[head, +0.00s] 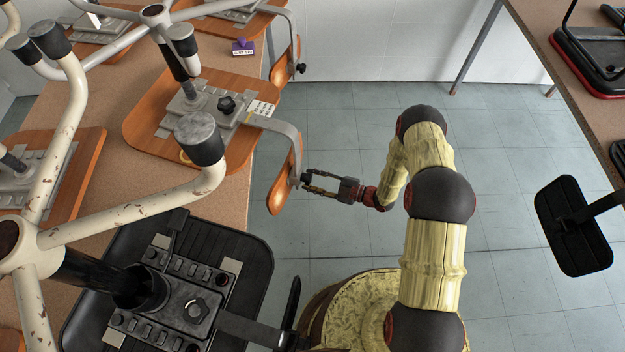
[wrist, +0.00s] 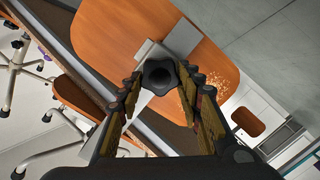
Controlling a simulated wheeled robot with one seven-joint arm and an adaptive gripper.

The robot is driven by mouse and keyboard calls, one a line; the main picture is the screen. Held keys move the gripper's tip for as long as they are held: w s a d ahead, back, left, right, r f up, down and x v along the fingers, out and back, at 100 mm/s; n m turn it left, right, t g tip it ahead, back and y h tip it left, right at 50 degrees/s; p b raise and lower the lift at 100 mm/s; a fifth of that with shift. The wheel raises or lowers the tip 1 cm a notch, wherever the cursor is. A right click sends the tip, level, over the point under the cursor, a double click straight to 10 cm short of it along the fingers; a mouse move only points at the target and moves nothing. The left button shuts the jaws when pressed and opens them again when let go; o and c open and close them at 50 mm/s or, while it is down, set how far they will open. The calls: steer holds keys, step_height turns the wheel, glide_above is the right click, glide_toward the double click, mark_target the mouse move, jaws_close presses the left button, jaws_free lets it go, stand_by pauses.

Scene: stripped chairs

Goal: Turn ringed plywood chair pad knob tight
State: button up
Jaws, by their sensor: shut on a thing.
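The plywood chair (head: 150,118) lies with its seat on the left table, and part of a yellow ring shows by its near edge. Its curved grey metal bar (head: 283,127) reaches past the table edge to an upright orange plywood back pad (head: 279,190). In the wrist view the pad (wrist: 215,75) fills the upper middle, with the bar (wrist: 181,40) across it. A black lobed knob (wrist: 158,74) sits on the bar, between my fingertips. My gripper (head: 305,182) is shut on this knob from the right. How far the knob is screwed in cannot be told.
A black chair (head: 255,255) lies near my base, its black back pad upright at the edge. Another plywood back pad (head: 284,68) juts out farther back. A purple stamp (head: 242,46) stands on the left table (head: 95,110). The tiled floor (head: 345,125) between tables is clear.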

stand_by(0.3)
steer(key=o, duration=1.1)
steer(key=shift+o, duration=0.5)
steer(key=v, duration=1.2)
steer(key=shift+f, duration=0.1)
